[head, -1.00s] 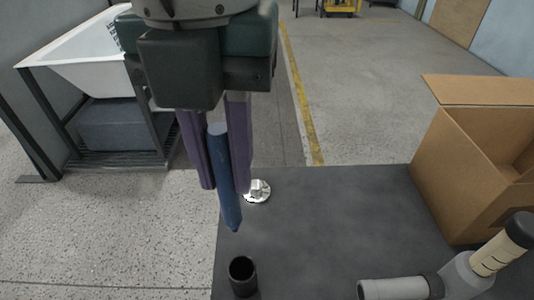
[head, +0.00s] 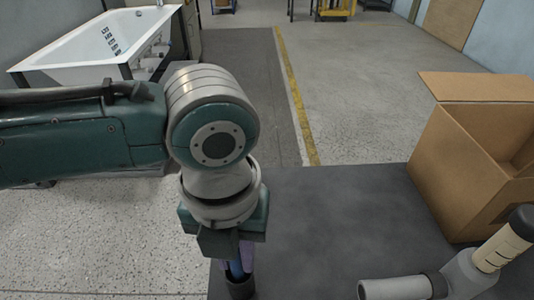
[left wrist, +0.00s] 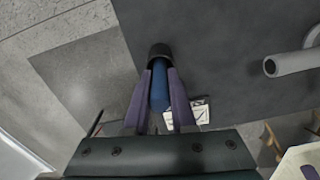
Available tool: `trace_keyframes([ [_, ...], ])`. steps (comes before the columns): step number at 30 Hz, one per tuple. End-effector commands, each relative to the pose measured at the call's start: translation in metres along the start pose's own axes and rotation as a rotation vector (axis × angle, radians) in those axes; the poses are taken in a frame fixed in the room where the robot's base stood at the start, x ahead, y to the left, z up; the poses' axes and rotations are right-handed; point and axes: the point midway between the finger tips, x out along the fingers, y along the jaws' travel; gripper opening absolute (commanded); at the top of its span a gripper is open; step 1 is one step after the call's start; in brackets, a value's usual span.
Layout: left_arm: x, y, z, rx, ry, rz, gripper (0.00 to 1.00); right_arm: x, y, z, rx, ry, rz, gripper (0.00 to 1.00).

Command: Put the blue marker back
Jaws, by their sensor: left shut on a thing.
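My left gripper (head: 238,268) points down over the near left part of the dark table and is shut on the blue marker (head: 235,271). In the left wrist view the marker (left wrist: 160,86) lies between the two purple fingers. The black cup (head: 240,290) is right below the fingers; it also shows in the left wrist view (left wrist: 158,49). The marker's lower end meets the cup's mouth and its tip is hidden there. I cannot tell how deep it sits. My right gripper is not in view.
A grey pipe fitting (head: 395,288) lies at the table's front right. An open cardboard box (head: 455,165) stands at the right. The dark table's middle (head: 335,220) is clear. A white bathtub (head: 90,62) stands at the back left.

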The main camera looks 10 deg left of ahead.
Motion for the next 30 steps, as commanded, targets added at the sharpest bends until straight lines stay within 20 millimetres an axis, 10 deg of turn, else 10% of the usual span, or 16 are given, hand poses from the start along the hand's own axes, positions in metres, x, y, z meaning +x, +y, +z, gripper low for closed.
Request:
trace_keyframes([
  [8, 0.004, 0.0, 0.0, 0.0, 0.0, 0.0, 0.0, 0.003, 0.001, 0.001, -0.004, 0.001, 0.004, 0.77],
  [9, 0.002, 0.0, 0.0, 0.0, 0.0, 0.0, 0.28, 0.002, 0.001, 0.0, -0.004, 0.001, 0.004, 0.77],
  [16, 0.002, 0.0, 0.0, 0.0, 0.0, -0.001, 0.54, 0.002, 0.001, 0.0, -0.003, 0.002, 0.004, 0.77],
  [30, -0.028, -0.001, 0.002, 0.0, -0.003, -0.003, 0.54, -0.006, 0.001, -0.003, 0.0, 0.003, 0.001, 0.77],
])
